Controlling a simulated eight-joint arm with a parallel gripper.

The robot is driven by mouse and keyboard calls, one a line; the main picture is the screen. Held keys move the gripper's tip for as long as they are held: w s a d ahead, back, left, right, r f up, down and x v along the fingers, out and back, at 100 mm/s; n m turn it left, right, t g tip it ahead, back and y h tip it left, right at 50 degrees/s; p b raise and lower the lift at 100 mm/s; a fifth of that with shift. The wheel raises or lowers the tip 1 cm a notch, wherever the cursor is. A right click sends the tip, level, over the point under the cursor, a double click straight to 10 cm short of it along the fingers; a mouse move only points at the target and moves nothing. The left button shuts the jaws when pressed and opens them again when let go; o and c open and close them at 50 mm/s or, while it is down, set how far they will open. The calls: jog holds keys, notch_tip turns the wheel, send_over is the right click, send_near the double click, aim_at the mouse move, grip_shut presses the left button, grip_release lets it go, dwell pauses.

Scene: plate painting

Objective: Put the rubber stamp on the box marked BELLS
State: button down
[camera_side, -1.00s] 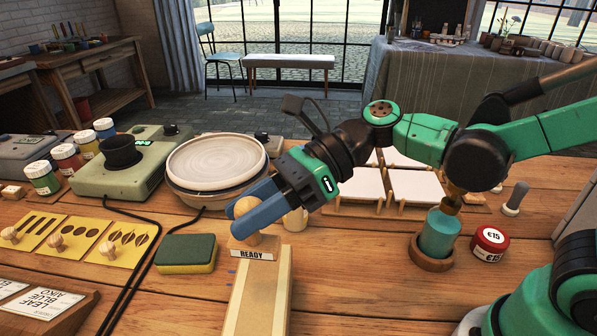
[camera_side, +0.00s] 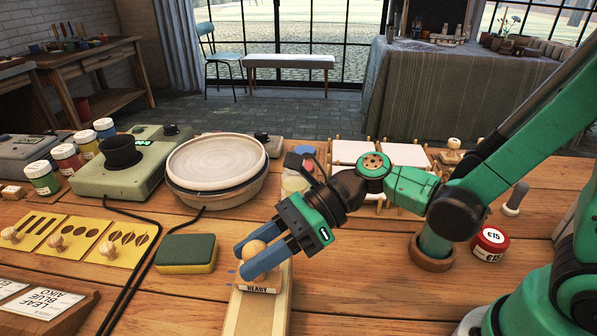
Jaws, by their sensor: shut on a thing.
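The rubber stamp has a round wooden knob (camera_side: 254,249) and a pale block base marked READY (camera_side: 257,289). My gripper (camera_side: 262,258) has its blue fingers on both sides of the knob and is shut on it. The stamp looks about upright, over a long pale wooden piece (camera_side: 284,315) at the front edge of the picture. I cannot tell whether its base touches that wood. No box with the word BELLS is readable in the side view.
A green and yellow sponge (camera_side: 186,254) lies left of the stamp. Yellow stencils (camera_side: 84,238) and black cables lie further left. Behind are a pottery wheel (camera_side: 215,165) and white tiles on racks (camera_side: 402,156). A red tin (camera_side: 489,243) stands at the right. Bare tabletop lies right of the pale wood.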

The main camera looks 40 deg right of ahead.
jog(key=shift+f, duration=0.15)
jog(key=shift+c, duration=2.3)
grip_release()
jog(key=v, duration=1.2)
jog(key=w+d+f+n+t+h, duration=0.1)
jog(key=d+n+h, duration=0.3)
jog(key=n, duration=0.7)
jog(key=d+f+n+t+h, duration=0.1)
jog(key=d+n+t+h, duration=0.2)
jog(key=n+h, duration=0.6)
jog(key=shift+w+d+f+n, duration=0.35)
jog(key=shift+d+n, duration=0.2)
jog(key=shift+n, duration=1.15)
